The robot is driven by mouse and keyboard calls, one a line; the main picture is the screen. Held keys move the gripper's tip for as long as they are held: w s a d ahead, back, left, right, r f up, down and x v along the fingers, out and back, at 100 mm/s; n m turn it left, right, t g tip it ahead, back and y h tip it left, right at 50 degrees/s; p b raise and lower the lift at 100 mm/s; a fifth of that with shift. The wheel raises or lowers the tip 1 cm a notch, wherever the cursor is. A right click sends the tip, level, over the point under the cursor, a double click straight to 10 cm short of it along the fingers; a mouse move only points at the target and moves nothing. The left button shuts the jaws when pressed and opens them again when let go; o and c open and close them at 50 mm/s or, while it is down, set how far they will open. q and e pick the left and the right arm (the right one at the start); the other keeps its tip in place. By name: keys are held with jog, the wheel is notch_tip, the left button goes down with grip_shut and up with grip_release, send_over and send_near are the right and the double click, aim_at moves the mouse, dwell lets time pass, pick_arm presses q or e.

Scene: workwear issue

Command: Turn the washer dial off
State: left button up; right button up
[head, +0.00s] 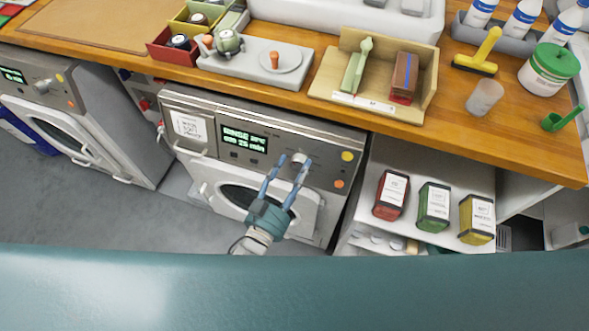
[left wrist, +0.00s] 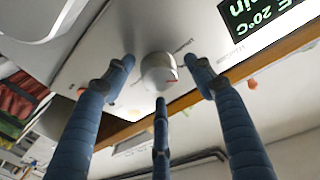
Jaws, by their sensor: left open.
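The washer (head: 325,141) stands under the wooden counter. Its dial (head: 298,159) is a round pale knob on the front panel, right of the lit display (head: 244,141), which shows RINSE and minutes. My left gripper (head: 287,170) is in front of the panel with its blue fingers spread and pointing at the dial. In the left wrist view the dial (left wrist: 159,72) lies between the open fingertips, apart from them as far as I can tell. The display (left wrist: 250,15) shows 20°C at the top right. My right gripper is not in view.
A second machine (head: 65,88) with a display stands to the left. Open shelves to the right hold red (head: 391,195), green (head: 433,206) and yellow (head: 477,219) containers. The wooden counter (head: 300,97) above carries trays, brushes and bottles. Yellow (head: 347,156) and orange (head: 339,184) buttons sit right of the dial.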

pick_arm(q)
jog(key=c, duration=1.1)
jog(key=shift+r, duration=0.1)
